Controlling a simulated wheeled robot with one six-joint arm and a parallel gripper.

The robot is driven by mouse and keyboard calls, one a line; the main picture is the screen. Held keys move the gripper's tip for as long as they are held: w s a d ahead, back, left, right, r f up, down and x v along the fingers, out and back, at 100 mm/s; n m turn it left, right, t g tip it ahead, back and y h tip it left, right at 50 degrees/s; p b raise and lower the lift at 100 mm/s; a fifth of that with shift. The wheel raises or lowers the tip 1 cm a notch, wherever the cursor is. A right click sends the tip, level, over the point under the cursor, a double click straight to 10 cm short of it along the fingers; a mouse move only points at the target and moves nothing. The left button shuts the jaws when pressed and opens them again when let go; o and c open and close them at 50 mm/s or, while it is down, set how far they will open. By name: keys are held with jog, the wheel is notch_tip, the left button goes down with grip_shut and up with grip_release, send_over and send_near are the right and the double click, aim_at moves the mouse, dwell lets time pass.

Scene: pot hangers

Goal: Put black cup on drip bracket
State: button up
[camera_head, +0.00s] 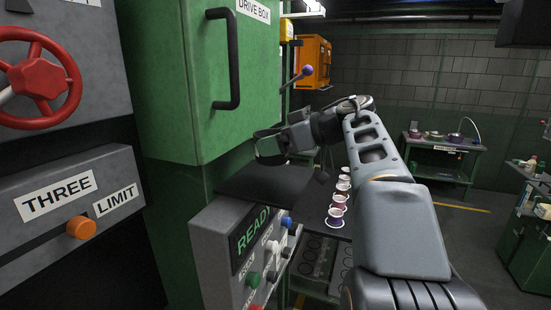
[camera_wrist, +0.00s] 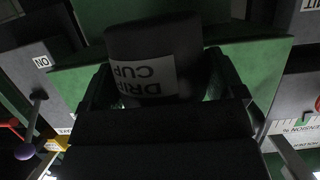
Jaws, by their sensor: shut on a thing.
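The black cup (camera_wrist: 152,42) is between the fingers of my gripper (camera_wrist: 160,82) in the wrist view. Its white label reads "DRIP CUP" and appears upside down there. My gripper is shut on the cup. In the head view my gripper (camera_head: 268,148) is at the front of the green machine, above a dark flat plate (camera_head: 262,186). The cup is hard to make out there against the dark gripper. I cannot tell which part is the drip bracket, or whether the cup touches anything.
The green drive box (camera_head: 200,90) stands close left of my gripper. A grey READY panel (camera_head: 240,255) with buttons is below the plate. Several small cups (camera_head: 336,215) stand in a row to the right. A purple-knobbed lever (camera_head: 308,71) sticks out above.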

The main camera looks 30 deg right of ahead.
aim_at(275, 159)
jog(key=f, duration=0.1)
jog(key=w+f, duration=0.1)
jog(key=f, duration=0.2)
jog(key=shift+w+d, duration=0.25)
jog(key=shift+w, duration=0.1)
jog(key=shift+f, duration=0.5)
jog(key=shift+s, duration=0.1)
jog(key=shift+f, duration=0.15)
jog(key=o, duration=0.7)
